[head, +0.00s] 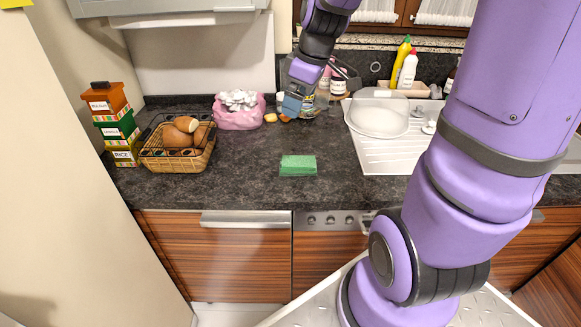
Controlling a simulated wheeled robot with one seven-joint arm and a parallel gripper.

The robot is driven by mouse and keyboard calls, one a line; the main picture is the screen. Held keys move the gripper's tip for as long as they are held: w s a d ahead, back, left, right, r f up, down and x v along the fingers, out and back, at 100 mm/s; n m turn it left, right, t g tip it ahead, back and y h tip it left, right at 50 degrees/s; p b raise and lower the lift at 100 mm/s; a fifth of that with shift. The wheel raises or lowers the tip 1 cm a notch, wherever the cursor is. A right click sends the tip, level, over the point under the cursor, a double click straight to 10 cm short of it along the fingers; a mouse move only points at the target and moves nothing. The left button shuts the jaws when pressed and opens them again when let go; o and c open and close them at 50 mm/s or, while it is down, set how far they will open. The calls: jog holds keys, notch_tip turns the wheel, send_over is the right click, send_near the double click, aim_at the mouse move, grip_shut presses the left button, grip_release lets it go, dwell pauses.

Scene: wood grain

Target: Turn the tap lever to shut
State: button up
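My gripper (294,103) hangs over the back of the counter, left of the white sink unit (383,155). Its end is small and seen against bottles and jars, so I cannot tell whether the fingers are open or shut. I see no tap or tap lever that I can make out. My own large purple arm covers much of the right side, including most of the sink area. Small grey fittings (430,127) show on the sink unit beside a round white plate or bowl (378,121); I cannot tell what they are.
A green sponge (298,165) lies mid-counter. A wicker basket (150,160) with brown items, stacked boxes (107,106) and a pink bag (239,118) stand left. A yellow bottle (403,50) and a white bottle (407,70) stand at the back. The dark counter (240,165) is clear around the sponge.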

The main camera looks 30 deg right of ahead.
jog(key=w+d+f+n+y, duration=0.1)
jog(key=w+d+f, duration=0.15)
jog(key=f, duration=0.25)
jog(key=w+d+f+n, duration=0.1)
jog(key=w+d+f, duration=0.1)
jog(key=d+f, duration=0.15)
jog(key=n+y, duration=0.1)
jog(key=n, duration=0.1)
send_near(301, 161)
jog(key=x, duration=0.5)
jog(key=shift+w+d, duration=0.2)
jog(key=shift+w, duration=0.1)
jog(key=shift+s+a+x, duration=0.1)
jog(key=shift+s+x, duration=0.05)
jog(key=shift+x, duration=1.2)
jog(key=shift+s+a+x, duration=0.1)
jog(key=shift+a+x, duration=0.05)
jog(key=shift+x, duration=1.25)
jog(key=shift+c, duration=0.2)
jog(key=shift+r, duration=0.1)
jog(key=c, duration=1)
jog(key=shift+c, duration=0.2)
